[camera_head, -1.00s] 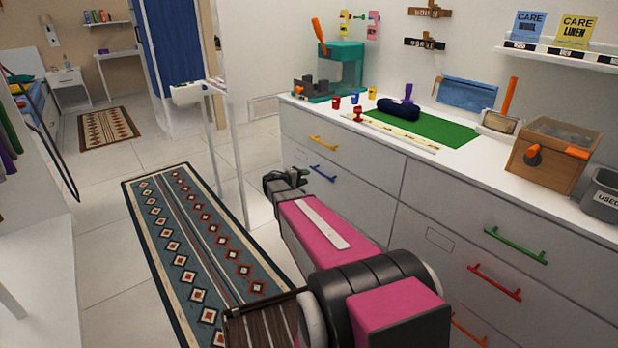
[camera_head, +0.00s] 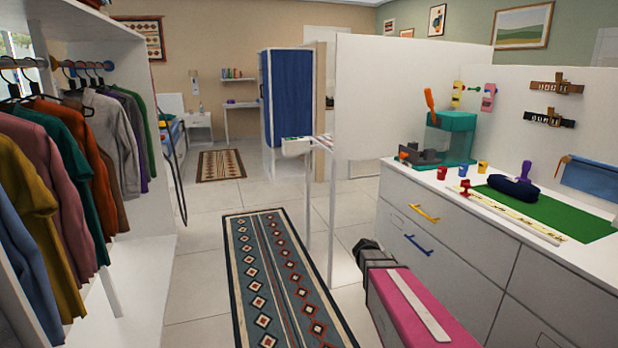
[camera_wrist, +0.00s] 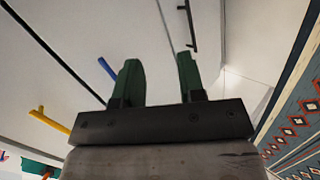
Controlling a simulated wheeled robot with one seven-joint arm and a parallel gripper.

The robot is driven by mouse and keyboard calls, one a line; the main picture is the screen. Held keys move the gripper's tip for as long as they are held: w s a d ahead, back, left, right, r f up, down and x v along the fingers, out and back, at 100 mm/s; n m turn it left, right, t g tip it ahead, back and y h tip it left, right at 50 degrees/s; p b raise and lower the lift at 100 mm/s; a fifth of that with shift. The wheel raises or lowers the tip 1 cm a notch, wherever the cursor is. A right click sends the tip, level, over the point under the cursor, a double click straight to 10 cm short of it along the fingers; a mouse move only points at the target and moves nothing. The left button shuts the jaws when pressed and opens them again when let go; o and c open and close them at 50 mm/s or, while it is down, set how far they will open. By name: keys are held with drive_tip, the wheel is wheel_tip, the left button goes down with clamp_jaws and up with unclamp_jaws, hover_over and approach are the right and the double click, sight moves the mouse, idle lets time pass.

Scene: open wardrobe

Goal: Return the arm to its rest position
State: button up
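My pink arm (camera_head: 415,305) reaches in from the bottom right of the head view, in front of the white dresser. My gripper's fingers are hidden in the head view; only the dark wrist end shows. In the wrist view, my gripper (camera_wrist: 158,82) has its two green fingers apart, with nothing between them. Beyond them are the white drawer fronts with a blue handle (camera_wrist: 107,69) and a yellow handle (camera_wrist: 50,119).
The white dresser (camera_head: 455,240) stands on the right, with a green mat (camera_head: 570,217) and small items on top. An open wardrobe with hanging clothes (camera_head: 75,170) is at the left. A patterned rug (camera_head: 275,280) lies on the floor between. A thin white stand (camera_head: 331,215) rises beside the rug.

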drive_tip(key=s+a+r+m+g+y, duration=0.1)
drive_tip(key=s+a+y, duration=0.8)
drive_tip(key=s+a, duration=0.5)
drive_tip(key=shift+s, duration=1)
